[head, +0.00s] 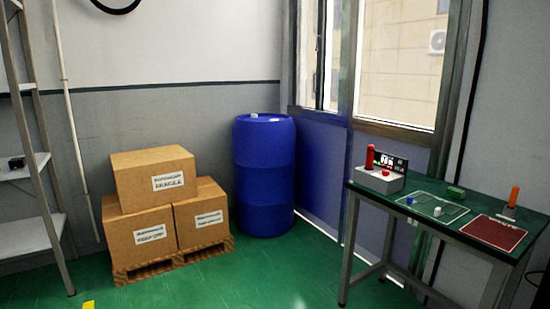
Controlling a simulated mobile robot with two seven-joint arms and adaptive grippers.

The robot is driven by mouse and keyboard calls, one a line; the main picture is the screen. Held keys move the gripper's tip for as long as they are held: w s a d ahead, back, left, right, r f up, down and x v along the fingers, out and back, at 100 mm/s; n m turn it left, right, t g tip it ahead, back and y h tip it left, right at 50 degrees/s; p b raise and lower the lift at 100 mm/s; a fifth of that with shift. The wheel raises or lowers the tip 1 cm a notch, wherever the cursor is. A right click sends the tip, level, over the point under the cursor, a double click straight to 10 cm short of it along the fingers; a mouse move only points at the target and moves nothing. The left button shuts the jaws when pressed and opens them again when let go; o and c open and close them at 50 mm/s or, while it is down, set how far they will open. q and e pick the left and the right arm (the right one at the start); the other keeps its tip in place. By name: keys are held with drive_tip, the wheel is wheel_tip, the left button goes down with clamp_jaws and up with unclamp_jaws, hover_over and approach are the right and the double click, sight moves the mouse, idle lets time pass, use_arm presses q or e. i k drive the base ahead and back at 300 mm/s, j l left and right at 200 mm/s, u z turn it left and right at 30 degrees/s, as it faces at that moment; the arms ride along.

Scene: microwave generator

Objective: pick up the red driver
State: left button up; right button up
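A dark green table (460,226) stands at the right of the head view. A red upright cylinder (370,157) stands at the left end of the table, by a grey box (378,180). An orange-red upright handle (514,196) stands near the table's right end, behind a dark red mat (492,233). I cannot tell for certain which of these two is the red driver; both are small in the view. Neither of my grippers is in view.
Green and small blue and white parts lie around a grey-green mat (432,207) mid-table. A blue barrel (264,172) and stacked cartons (152,180) on a pallet stand at the back wall. A shelf (25,236) is at left. Green floor is clear in front.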

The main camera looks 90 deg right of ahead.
sight(370, 149)
drive_tip(key=z, duration=3.45)
